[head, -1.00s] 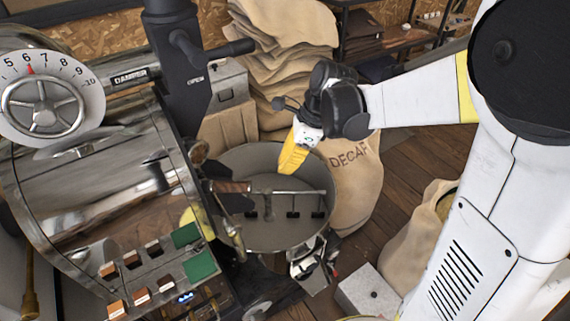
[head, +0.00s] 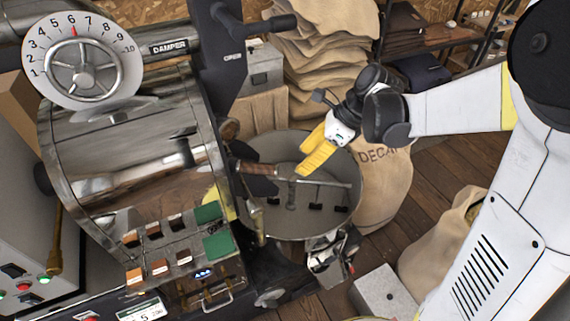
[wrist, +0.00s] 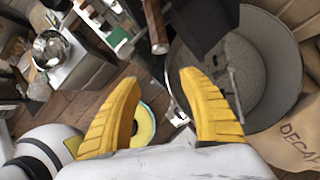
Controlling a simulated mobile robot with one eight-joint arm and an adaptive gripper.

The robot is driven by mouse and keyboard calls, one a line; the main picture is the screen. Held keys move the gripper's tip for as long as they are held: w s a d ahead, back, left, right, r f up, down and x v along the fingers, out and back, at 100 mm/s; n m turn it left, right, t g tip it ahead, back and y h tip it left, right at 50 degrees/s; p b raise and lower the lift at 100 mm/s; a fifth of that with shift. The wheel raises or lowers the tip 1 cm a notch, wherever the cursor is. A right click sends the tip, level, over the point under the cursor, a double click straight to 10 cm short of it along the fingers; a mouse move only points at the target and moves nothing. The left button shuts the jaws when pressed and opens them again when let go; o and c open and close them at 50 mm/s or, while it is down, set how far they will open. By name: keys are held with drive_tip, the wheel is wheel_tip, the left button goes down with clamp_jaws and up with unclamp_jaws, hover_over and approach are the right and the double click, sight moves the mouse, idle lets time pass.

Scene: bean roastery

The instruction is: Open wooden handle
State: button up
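The wooden handle (head: 252,169) is a short brown bar on the front of the roaster, above the near left rim of the round cooling tray (head: 297,238). In the wrist view the wooden handle (wrist: 155,28) points down toward the gap between my fingers, beyond the tips. My gripper (head: 308,160) has yellow fingers and hangs over the cooling tray, right of the handle and apart from it. In the wrist view my gripper (wrist: 160,78) is open, with nothing between its fingers. A dark plate beside the handle is partly hidden in the head view.
The roaster drum (head: 130,165) with its damper dial (head: 82,62) stands at left. A control panel (head: 178,250) juts out below. The DECAF sack (head: 385,185) stands right of the tray. A grey box (head: 383,293) is on the wooden floor.

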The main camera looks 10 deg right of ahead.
sight(260, 170)
wheel_tip(260, 170, down, 8)
drive_tip(key=w+a+m+t+y+b, duration=0.2)
drive_tip(key=a+y+b, duration=0.1)
drive_tip(key=y+b, duration=0.5)
drive_tip(key=a+y+b, duration=0.1)
drive_tip(key=a+b, duration=0.1)
drive_tip(key=a, duration=0.1)
drive_tip(key=w+a+t+y+b, duration=0.1)
drive_tip(key=a+b, duration=0.1)
drive_tip(key=b, duration=0.1)
drive_tip(key=w+a+r+y+b, duration=0.1)
drive_tip(key=a+b, duration=0.2)
drive_tip(key=shift+a+t, duration=0.3)
clamp_jaws()
